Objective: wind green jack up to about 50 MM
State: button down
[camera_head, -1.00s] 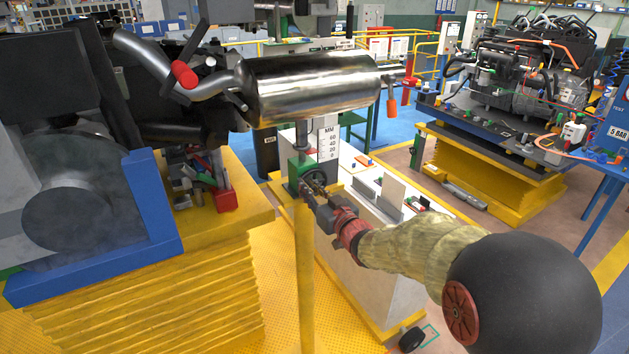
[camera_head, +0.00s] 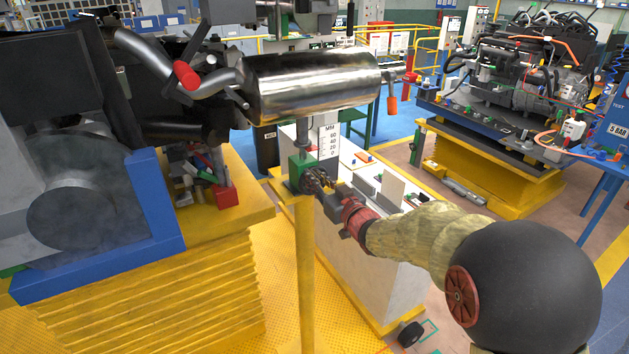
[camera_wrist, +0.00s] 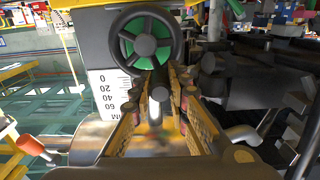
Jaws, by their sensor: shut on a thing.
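The green jack (camera_head: 301,171) stands on top of a yellow post, its grey stem rising toward the silver muffler (camera_head: 312,85). The white MM scale (camera_head: 328,142), marked 0 to 60, is beside the stem; I cannot read an exact height. In the wrist view the scale (camera_wrist: 109,94) appears upside down. The jack's dark handwheel with a green centre (camera_wrist: 146,40) shows there at the top. My gripper (camera_head: 322,182) is at the handwheel, its fingers (camera_wrist: 158,95) shut on the wheel's handle, which is partly hidden between them.
A yellow lift with blue-edged machinery (camera_head: 150,215) stands at left. A white cabinet (camera_head: 375,270) is behind and below my arm. An engine on a yellow lift table (camera_head: 490,165) is at back right. Pipes and a red-handled part (camera_head: 186,75) hang near the muffler.

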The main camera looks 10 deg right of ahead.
jog(key=shift+w+d+r+p, duration=0.15)
jog(key=shift+w+d+r, duration=0.1)
jog(key=shift+d+r, duration=0.3)
jog(key=shift+w+d+r+p, duration=0.2)
jog(key=shift+d+r, duration=0.1)
jog(key=shift+d, duration=0.45)
jog(key=shift+w+d+f, duration=0.2)
jog(key=shift+d+f, duration=0.1)
jog(key=shift+d, duration=0.2)
jog(key=shift+w+d+f, duration=0.15)
jog(key=shift+d+f, duration=0.15)
jog(key=shift+d, duration=0.2)
jog(key=shift+d+f+b, duration=0.1)
jog(key=shift+f+b, duration=0.05)
jog(key=shift+b, duration=0.15)
jog(key=shift+w+d+f+b, duration=0.1)
jog(key=shift+d+f+b, duration=0.25)
jog(key=shift+f, duration=0.2)
jog(key=shift+w+d+f+b, duration=0.1)
jog(key=shift+d+f+b, duration=0.1)
jog(key=shift+d+f, duration=0.25)
jog(key=shift+a+f, duration=0.1)
jog(key=shift+f, duration=0.05)
